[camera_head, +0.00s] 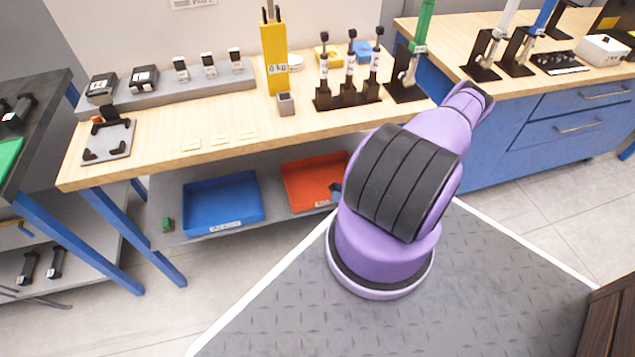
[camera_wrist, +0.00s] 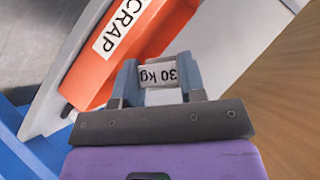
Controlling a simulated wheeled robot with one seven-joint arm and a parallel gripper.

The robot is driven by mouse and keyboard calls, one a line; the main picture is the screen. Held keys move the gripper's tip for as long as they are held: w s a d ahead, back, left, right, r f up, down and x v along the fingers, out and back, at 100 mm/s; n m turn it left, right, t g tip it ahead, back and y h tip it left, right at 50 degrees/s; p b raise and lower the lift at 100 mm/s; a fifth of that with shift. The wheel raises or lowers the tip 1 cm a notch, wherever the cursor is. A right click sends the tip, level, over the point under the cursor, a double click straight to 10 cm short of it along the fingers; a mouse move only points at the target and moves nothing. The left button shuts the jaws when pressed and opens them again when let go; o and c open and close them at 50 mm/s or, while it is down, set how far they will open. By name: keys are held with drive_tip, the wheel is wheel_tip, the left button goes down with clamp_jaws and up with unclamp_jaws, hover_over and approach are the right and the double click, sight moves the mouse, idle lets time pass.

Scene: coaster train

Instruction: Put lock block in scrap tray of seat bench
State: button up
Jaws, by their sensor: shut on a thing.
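My gripper (camera_wrist: 158,72) is shut on a small pale grey block marked "30 kg" (camera_wrist: 160,76), which appears to be the lock block. The block sits between two blue-grey fingers. The orange scrap tray (camera_wrist: 100,70), with "SCRAP" lettering on its wall, is just beyond and left of the fingers in the wrist view. I cannot tell whether block and tray touch. In the head view the scrap tray (camera_head: 302,191) is on the lower shelf of the seat bench (camera_head: 160,150). My purple arm covers its right side and hides most of the gripper.
A blue tray (camera_head: 222,204) stands left of the scrap tray on the lower shelf (camera_head: 172,192). The wooden bench top above carries a yellow post (camera_head: 274,60) and a black rack (camera_head: 347,97). A small green piece (camera_head: 168,224) lies at the shelf's left.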

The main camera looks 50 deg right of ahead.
drive_tip(key=shift+s+f, duration=0.2)
drive_tip(key=shift+f, duration=0.1)
drive_tip(key=shift+w+d+f, duration=0.1)
drive_tip(key=shift+d, duration=0.15)
drive_tip(key=w+d, duration=0.3)
drive_tip(key=w+d+f, duration=0.1)
drive_tip(key=w+d, duration=0.6)
drive_tip(key=w, duration=0.1)
drive_tip(key=shift+d+f, duration=0.25)
drive_tip(key=shift+d, duration=0.15)
drive_tip(key=shift+f, duration=1.75)
drive_tip(key=shift+f, duration=0.6)
drive_tip(key=o, duration=1)
